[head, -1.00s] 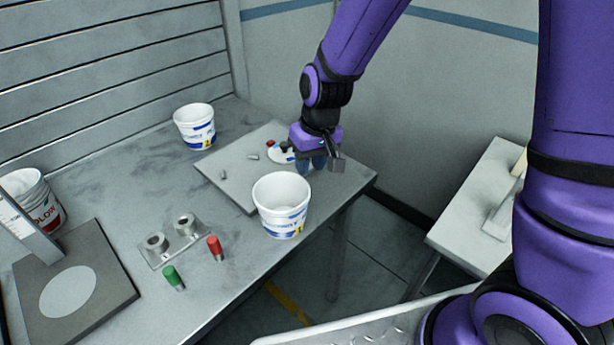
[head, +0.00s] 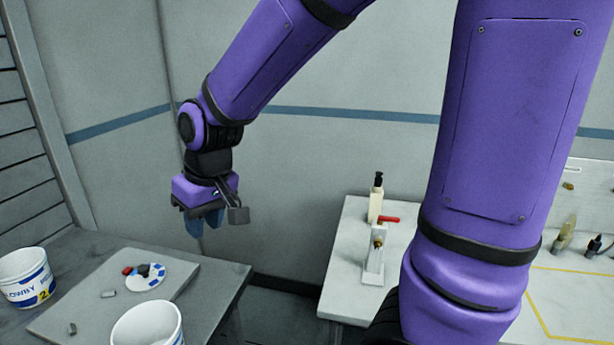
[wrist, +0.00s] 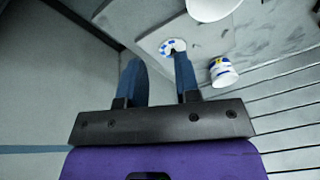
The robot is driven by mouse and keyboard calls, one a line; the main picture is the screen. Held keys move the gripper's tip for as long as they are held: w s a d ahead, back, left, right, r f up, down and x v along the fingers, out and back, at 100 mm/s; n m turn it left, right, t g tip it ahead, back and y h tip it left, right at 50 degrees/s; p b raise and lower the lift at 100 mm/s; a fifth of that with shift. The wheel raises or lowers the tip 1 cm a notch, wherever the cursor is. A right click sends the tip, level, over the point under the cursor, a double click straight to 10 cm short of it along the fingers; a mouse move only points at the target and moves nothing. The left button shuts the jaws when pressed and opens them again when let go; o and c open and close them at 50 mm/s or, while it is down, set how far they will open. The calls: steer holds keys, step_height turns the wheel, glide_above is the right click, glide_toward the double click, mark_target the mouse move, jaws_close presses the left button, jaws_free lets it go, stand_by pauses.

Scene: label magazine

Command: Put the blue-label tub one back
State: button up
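In the head view, a white tub with a blue and yellow label (head: 27,282) stands at the left edge on the grey bench. A second white tub (head: 148,325) is cut off by the bottom edge, its label hidden there. In the wrist view, a tub with a blue and yellow label (wrist: 222,74) stands right of the fingers, and another white tub (wrist: 208,8) is cut off at the top. My gripper (head: 205,222) is raised above the bench's far right side, clear of both tubs. In the wrist view its blue fingers (wrist: 157,56) are apart with nothing between them.
A flat grey board (head: 95,298) on the bench carries a blue-and-white disc (head: 150,283) with red and dark pieces near it, plus small grey pieces. A side table (head: 345,285) at the right holds a pump bottle (head: 375,205) and a red-handled valve (head: 376,250).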

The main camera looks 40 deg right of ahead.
steer(key=s+d+r+m+t, duration=0.1)
steer(key=s+d+r, duration=0.4)
steer(key=s, duration=0.2)
steer(key=s+d+r+m+t+h, duration=0.1)
steer(key=s+d+r, duration=0.4)
steer(key=s, duration=0.3)
steer(key=shift+s+d+r+t+h, duration=0.3)
steer(key=shift+r+t, duration=0.05)
steer(key=shift+t, duration=0.05)
